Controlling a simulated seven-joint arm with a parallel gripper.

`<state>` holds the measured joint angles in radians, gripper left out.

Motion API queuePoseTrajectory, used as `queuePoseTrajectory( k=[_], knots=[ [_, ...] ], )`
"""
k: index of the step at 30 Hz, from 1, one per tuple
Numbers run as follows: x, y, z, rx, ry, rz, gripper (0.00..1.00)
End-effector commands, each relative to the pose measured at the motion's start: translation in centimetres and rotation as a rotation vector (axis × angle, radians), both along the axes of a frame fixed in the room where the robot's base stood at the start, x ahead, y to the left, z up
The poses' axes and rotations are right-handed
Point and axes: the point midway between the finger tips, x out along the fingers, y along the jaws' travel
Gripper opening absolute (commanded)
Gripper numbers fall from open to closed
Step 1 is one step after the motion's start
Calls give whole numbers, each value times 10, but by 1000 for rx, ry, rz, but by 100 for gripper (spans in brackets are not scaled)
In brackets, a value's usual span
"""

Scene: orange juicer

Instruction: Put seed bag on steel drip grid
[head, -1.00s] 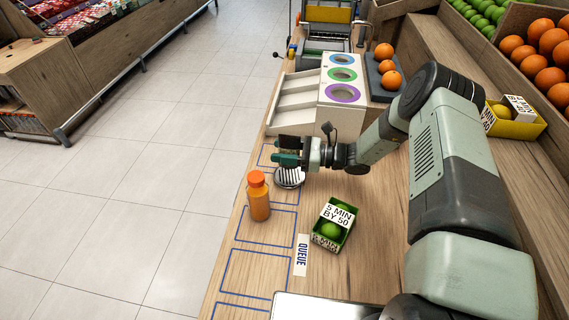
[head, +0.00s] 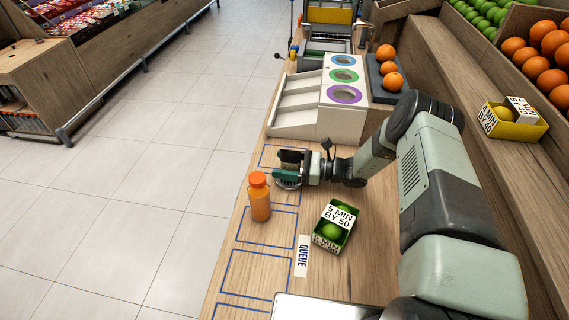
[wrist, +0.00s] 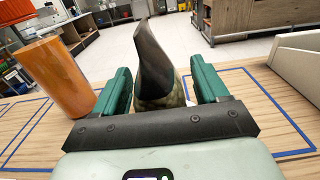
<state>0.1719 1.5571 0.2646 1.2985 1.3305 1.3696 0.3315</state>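The seed bag (wrist: 160,75) stands upright between my gripper's green fingers in the wrist view, with a dark folded top and a mottled green-brown body. In the head view its upper part (head: 290,156) shows behind the near finger. My gripper (head: 288,169) appears shut on the bag, one finger on each side.
A green box of limes (head: 334,227) sits to the right. A white sorter (head: 318,105) stands behind. Blue-outlined spaces line the counter's left edge.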

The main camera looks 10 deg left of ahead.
Motion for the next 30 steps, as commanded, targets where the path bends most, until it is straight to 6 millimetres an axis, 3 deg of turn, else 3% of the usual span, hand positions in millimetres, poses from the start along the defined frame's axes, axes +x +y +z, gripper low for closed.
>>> queuePoseTrajectory(
  k=[11,24,30],
  knots=[
    [0,-2,4,-1,1,-1,75],
    [0,-89,3,0,1,-4,75],
    [0,-114,3,0,1,-1,75]
  ],
)
